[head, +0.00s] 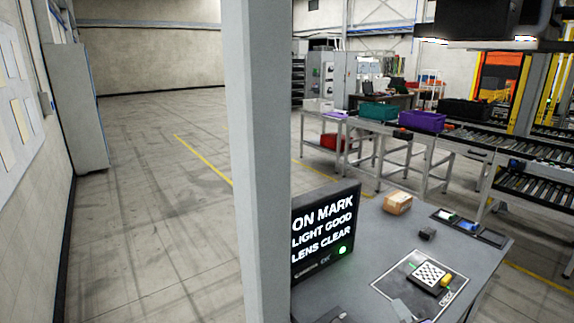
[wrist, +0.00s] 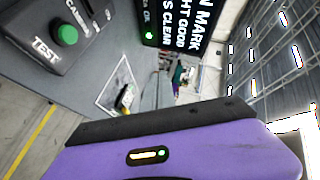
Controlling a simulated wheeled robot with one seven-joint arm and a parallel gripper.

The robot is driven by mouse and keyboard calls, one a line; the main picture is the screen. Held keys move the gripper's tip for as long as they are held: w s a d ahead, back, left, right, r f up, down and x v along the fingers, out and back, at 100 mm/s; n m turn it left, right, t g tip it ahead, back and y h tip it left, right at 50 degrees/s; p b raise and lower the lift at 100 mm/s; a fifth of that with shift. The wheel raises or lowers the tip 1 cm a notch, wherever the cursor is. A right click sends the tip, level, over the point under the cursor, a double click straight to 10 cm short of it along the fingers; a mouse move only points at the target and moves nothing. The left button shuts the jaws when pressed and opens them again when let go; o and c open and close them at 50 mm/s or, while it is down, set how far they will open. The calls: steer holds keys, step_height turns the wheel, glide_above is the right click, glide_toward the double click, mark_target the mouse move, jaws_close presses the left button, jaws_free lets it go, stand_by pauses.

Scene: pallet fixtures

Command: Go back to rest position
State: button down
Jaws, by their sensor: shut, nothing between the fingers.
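My gripper (wrist: 165,122) fills the bottom of the wrist view as a purple housing with a dark front edge and a small lit indicator. It is shut with nothing held; its fingertips are not clearly seen. It appears raised above the grey table (head: 385,238). In the head view I cannot clearly make out the gripper.
A black screen (head: 323,232) reads ON MARK, LIGHT GOOD, LENS CLEAR. A checkered plate (head: 431,274) sits in a marked square. A cardboard box (head: 398,203) stands behind. A button box (wrist: 68,35) reads TEST. A grey post (head: 255,150) blocks part of the view.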

steer(key=s+a+f+n+b, duration=0.1)
steer(key=s+f+n+b, duration=0.1)
steer(key=s, duration=1.2)
steer(key=s+a+f+n+b, duration=0.1)
steer(key=s+f+n, duration=0.3)
steer(key=s, duration=1)
steer(key=s+a+f+n+b, duration=0.2)
steer(key=s+n, duration=0.5)
steer(key=s, duration=0.7)
steer(key=shift+f+b, duration=0.4)
steer(key=shift+b, duration=0.35)
